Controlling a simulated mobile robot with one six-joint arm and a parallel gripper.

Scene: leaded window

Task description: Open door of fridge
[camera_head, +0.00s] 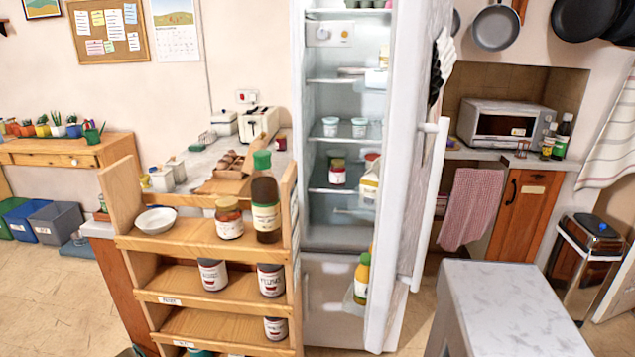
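The fridge (312,180) stands at the middle of the view with its lit interior showing. Its white door (405,150) stands swung open to the right, seen nearly edge-on, with a long vertical handle (431,205) on its outer face. Jars and tubs sit on the inner shelves, and bottles stand in the door racks. The lower part of the fridge is partly hidden by the wooden shelf in front. My gripper is not in view.
A wooden shelf unit (195,238) with jars, a bottle and a bowl stands close at front left. A grey-white marble-topped block (515,305) stands at front right, near the door. A counter with a toaster oven (505,122) and a bin (585,262) are at right. Open floor shows at far left.

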